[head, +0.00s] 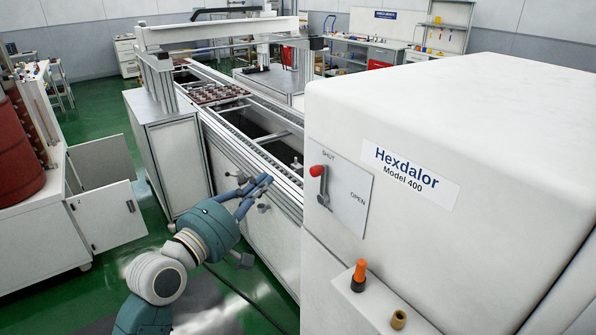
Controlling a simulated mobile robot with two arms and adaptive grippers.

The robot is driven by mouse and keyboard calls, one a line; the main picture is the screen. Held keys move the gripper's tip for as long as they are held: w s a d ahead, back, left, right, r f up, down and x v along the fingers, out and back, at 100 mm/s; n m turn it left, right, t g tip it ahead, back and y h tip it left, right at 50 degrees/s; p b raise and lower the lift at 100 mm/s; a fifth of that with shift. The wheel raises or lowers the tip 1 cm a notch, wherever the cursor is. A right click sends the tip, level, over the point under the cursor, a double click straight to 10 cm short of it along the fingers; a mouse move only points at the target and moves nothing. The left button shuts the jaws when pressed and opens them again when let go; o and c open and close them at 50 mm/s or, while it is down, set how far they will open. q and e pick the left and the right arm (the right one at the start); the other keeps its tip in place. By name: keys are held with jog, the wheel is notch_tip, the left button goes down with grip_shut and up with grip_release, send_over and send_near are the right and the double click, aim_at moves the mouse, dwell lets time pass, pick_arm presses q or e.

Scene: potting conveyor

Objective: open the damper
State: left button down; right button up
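The damper lever has a red knob (317,171) and a short grey arm. It sits on a pale plate (349,205) on the side of the white Hexdalor Model 400 housing (450,120). The knob is up beside the word SHUT; the word OPEN is at the plate's right. My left gripper (267,180) is left of the lever and apart from it, in front of the conveyor's side. Its blue fingers come together at the tips, with nothing seen between them. My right gripper is not in view.
Below the plate a ledge holds an orange-and-black knob (359,275) and a brass fitting (398,319). The conveyor (243,165) runs behind my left gripper, with a tray of pots (217,93). A white cabinet (107,205) with an open door stands left. Green floor lies between.

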pick_arm(q)
jog(key=f+p+x, duration=0.1)
jog(key=p+x, duration=0.2)
jog(key=x, duration=0.7)
jog(key=s+d+p, duration=0.2)
jog(key=s, duration=0.1)
jog(key=shift+d+r, duration=0.1)
jog(key=shift+d, duration=0.25)
jog(key=shift+s+d+m+b, duration=0.1)
jog(key=shift+s+m+b, duration=0.1)
jog(key=shift+m+b, duration=0.25)
